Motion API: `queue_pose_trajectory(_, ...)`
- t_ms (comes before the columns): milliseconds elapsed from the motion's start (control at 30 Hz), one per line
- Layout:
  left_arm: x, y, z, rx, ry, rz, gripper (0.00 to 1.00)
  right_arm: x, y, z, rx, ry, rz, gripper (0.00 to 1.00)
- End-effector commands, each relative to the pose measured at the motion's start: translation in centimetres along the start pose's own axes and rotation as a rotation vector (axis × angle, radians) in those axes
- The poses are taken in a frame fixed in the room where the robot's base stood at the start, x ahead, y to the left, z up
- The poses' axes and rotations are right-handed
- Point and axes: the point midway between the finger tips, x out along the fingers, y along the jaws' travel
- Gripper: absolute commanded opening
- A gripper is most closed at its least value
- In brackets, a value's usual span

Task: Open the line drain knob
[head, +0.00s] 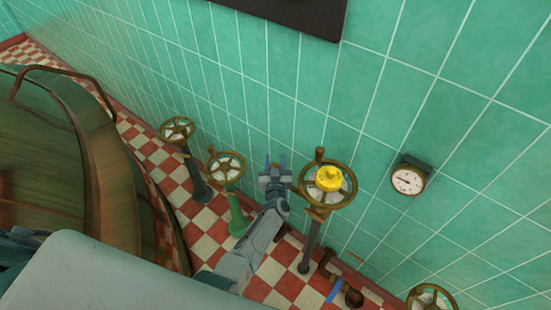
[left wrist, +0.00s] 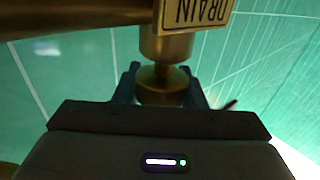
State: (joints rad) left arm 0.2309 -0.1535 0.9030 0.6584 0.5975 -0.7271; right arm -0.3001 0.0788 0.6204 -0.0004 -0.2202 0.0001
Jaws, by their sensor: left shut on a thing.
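The drain knob (left wrist: 162,92) is a small brass knob under a thicker brass fitting (left wrist: 165,47) in the left wrist view. A plate (left wrist: 197,14) reading DRAIN, upside down, sits on that fitting. My left gripper (left wrist: 162,88) has its two blue-grey fingers on either side of the knob and is shut on it. In the head view my left gripper (head: 275,164) reaches toward the tiled wall, between two handwheels. I cannot make out the knob there. My right gripper is not in view.
A handwheel with a yellow hub (head: 329,179) stands just right of my left gripper. A green-posted handwheel (head: 226,167) and another wheel (head: 177,130) stand to its left. A gauge (head: 408,180) is on the wall.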

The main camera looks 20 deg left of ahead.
Motion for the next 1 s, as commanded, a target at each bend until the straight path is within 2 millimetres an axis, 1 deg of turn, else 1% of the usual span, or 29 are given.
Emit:
queue_pose_trajectory(33, 0.13, 0.07, -0.35, -0.001, 0.004, -0.017, 0.14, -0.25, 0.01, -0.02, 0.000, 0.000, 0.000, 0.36)
queue_pose_trajectory(333, 0.05, -0.10, -0.19, 0.000, 0.001, -0.111, 0.14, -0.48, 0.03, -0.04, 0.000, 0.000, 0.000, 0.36)
queue_pose_trajectory(867, -0.12, -0.20, 0.04, 0.002, -0.003, -0.132, 0.14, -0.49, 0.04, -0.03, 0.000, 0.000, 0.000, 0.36)
queue_pose_trajectory(900, -0.13, -0.20, 0.05, 0.002, -0.004, -0.132, 0.45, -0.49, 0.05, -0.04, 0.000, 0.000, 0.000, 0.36)
queue_pose_trajectory(967, -0.13, -0.21, 0.06, 0.002, -0.004, -0.132, 0.56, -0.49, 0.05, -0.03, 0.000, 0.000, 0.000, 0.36)
queue_pose_trajectory(1000, -0.12, -0.21, 0.06, 0.002, -0.004, -0.132, 0.59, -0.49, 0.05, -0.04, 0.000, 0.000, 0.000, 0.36)
